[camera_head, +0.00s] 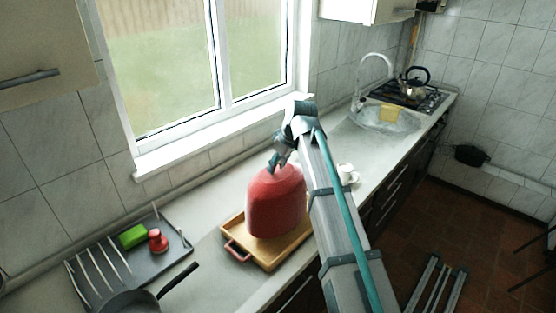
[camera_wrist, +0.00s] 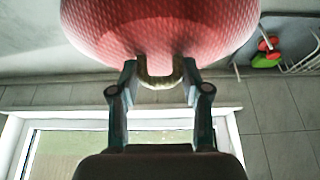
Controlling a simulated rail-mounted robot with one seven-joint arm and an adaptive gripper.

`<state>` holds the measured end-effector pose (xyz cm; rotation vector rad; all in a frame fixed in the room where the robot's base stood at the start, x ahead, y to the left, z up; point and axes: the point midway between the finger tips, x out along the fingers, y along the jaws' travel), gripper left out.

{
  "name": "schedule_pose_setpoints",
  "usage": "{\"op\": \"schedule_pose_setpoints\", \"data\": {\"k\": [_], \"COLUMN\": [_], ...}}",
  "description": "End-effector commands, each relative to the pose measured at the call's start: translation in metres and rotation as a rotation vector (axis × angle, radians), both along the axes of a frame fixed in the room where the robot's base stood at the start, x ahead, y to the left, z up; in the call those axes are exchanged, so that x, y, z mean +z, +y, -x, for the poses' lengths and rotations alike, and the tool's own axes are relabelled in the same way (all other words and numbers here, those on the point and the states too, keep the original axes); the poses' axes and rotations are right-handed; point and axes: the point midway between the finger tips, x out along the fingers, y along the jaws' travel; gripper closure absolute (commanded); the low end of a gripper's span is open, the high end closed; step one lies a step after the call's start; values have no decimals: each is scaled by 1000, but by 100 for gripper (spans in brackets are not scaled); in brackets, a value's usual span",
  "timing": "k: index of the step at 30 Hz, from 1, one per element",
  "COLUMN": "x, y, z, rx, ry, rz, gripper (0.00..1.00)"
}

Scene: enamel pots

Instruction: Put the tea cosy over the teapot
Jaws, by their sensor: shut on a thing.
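The tea cosy (camera_head: 277,205) is a red, quilted dome, upright over the wooden tray (camera_head: 271,263) on the worktop. In the wrist view the cosy (camera_wrist: 160,30) fills the top of the picture, with an olive loop (camera_wrist: 160,82) on its crown. My gripper (camera_head: 275,168) is above the cosy; in the wrist view my gripper (camera_wrist: 160,70) has its two fingers on either side of the loop, shut on it. The teapot is not seen; whether it is under the cosy cannot be told. Whether the cosy's hem touches the tray is unclear.
A grey dish rack (camera_head: 90,275) with a green sponge (camera_head: 133,236) and a red item (camera_head: 157,240) is at left, near a dark pan (camera_head: 130,303). A white cup (camera_head: 346,174) stands right of the cosy, beside my arm. Sink (camera_head: 385,118) and kettle (camera_head: 415,86) are farther back.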

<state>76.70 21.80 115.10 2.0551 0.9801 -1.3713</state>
Motion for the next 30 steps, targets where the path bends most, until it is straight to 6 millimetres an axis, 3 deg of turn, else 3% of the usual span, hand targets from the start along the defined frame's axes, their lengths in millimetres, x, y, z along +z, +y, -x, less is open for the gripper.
{"op": "schedule_pose_setpoints", "data": {"k": [15, 30], "x": [-42, -47], "y": [0, 0], "z": [0, 0], "rx": [0, 0], "ry": [0, 0], "rz": [0, 0], "gripper": [100, 100]}}
